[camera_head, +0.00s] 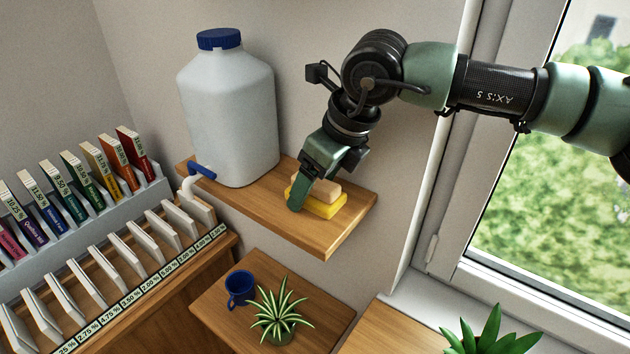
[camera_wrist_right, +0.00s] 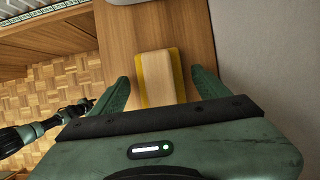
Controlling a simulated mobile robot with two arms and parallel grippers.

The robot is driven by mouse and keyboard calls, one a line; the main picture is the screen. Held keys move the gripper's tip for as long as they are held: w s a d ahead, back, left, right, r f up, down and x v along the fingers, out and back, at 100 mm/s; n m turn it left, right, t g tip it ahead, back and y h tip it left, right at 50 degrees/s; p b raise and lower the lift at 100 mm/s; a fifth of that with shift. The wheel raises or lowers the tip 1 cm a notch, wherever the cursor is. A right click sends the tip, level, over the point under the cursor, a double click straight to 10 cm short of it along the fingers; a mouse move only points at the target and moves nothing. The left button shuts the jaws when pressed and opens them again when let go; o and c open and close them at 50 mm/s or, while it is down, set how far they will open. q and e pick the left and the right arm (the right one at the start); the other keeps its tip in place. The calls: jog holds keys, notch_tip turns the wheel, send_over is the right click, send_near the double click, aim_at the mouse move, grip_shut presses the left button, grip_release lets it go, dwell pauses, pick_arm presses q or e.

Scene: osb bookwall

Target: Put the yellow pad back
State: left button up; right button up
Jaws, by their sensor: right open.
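The yellow pad (camera_head: 328,209) lies flat on the wooden wall shelf (camera_head: 318,238), near its right end. A tan block (camera_head: 326,189) lies on top of the pad. In the right wrist view the pad (camera_wrist_right: 143,82) shows as yellow edges beside the tan block (camera_wrist_right: 161,76). My right gripper (camera_head: 306,194) is open, low over the shelf at the pad. Its fingers stand on either side of the pad and block in the wrist view, with gaps. A dark arm end, apparently my left gripper (camera_wrist_right: 84,106), shows small in the wrist view; its jaws are unclear.
A large white jug (camera_head: 228,110) with a blue cap and tap stands on the shelf, left of the pad. A lower wooden surface holds a blue mug (camera_head: 239,287) and a potted plant (camera_head: 276,311). Racks of books (camera_head: 90,190) are at left; a window is at right.

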jog(key=b+v, duration=0.3)
jog(key=v, duration=0.7)
jog(key=shift+r, duration=0.4)
jog(key=shift+s+d+r, duration=0.15)
jog(key=shift+d+r, duration=0.15)
jog(key=shift+r, duration=0.35)
